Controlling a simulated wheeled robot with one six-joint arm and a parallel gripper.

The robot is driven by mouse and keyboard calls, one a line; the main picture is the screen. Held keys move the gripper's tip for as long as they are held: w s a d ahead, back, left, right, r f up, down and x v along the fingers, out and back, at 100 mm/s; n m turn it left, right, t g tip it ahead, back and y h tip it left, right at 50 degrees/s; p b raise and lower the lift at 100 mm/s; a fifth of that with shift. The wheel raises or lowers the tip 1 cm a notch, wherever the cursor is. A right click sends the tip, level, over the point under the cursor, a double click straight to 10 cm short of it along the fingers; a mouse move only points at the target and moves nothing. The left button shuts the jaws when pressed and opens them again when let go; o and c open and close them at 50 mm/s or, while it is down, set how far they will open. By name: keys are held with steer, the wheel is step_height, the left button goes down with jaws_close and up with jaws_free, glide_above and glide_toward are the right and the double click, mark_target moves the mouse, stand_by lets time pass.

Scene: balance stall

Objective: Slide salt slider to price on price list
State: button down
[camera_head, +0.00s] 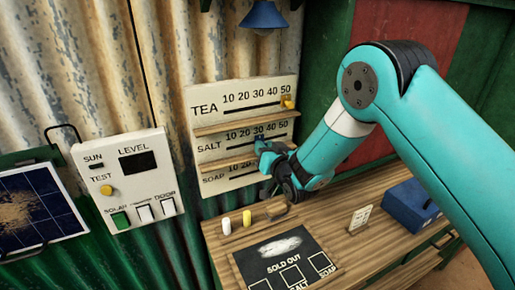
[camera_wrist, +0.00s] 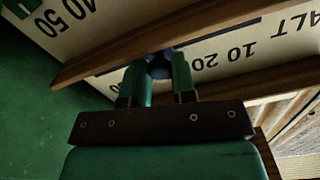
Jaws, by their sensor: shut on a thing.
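The price board (camera_head: 203,184) on the corrugated wall has TEA, SALT and SOAP rows, each with a slot and a scale from 10 to 50. The blue salt slider (camera_head: 259,141) is near 30 on the SALT row. My gripper (camera_head: 263,154) is shut on it. In the wrist view my gripper (camera_wrist: 160,80) has its two fingers on either side of the dark blue salt slider (camera_wrist: 160,66). A small white card (camera_head: 361,219) stands on the counter; its writing is too small to read.
The yellow tea slider (camera_head: 288,103) is at 50. Wooden strips (camera_head: 240,121) jut out between rows. My arm hides the right end of the SOAP row. The counter holds white and yellow cylinders (camera_head: 247,218), a SOLD OUT board (camera_head: 262,267) and a blue box (camera_head: 409,205).

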steer(key=shift+d, duration=0.1)
steer(key=c, duration=1.2)
jaws_free()
steer(key=shift+c, duration=0.2)
steer(key=shift+o, duration=0.2)
steer(key=shift+s, duration=0.1)
steer(key=shift+s, duration=0.1)
steer(key=b+v, duration=1.1)
steer(key=v, duration=0.6)
steer(key=shift+d, duration=0.15)
